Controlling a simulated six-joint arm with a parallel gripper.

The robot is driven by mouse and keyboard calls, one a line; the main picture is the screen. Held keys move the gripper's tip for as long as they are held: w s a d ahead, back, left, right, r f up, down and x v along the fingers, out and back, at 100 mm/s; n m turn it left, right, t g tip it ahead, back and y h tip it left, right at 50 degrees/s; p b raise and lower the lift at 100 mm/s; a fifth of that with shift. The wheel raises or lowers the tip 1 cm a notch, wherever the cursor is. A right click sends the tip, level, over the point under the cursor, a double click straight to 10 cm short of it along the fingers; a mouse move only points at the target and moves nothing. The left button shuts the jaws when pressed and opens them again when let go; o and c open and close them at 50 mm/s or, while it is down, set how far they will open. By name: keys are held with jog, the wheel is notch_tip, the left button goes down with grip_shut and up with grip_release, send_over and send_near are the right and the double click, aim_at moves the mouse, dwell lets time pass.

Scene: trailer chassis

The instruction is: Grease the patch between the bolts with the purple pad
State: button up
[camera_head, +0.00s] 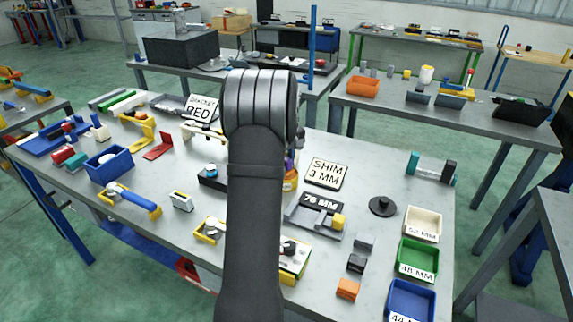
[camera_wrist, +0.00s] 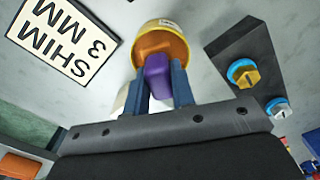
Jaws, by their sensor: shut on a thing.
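My gripper (camera_wrist: 160,88) is shut on the purple pad (camera_wrist: 157,78) in the wrist view. The pad's far end overlaps the open mouth of a yellow tub (camera_wrist: 180,35) with orange stuff inside; I cannot tell whether they touch. To the right is a dark block (camera_wrist: 245,42) with two bolts on blue rings, one yellowish (camera_wrist: 243,73) and one pale (camera_wrist: 278,108). The patch between them is dark and shows no clear grease. In the head view my arm hides the gripper and part of the block (camera_head: 211,183); the tub (camera_head: 291,183) shows at the arm's right edge.
A "SHIM 3 MM" sign (camera_head: 326,173) lies right of the tub. A grey fixture (camera_head: 313,220) marked 76 MM stands nearer. White (camera_head: 424,222), green (camera_head: 418,258) and blue (camera_head: 411,300) bins line the right edge. Bare tabletop lies around the black disc (camera_head: 382,206).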

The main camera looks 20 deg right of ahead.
jog(key=shift+r, duration=2.55)
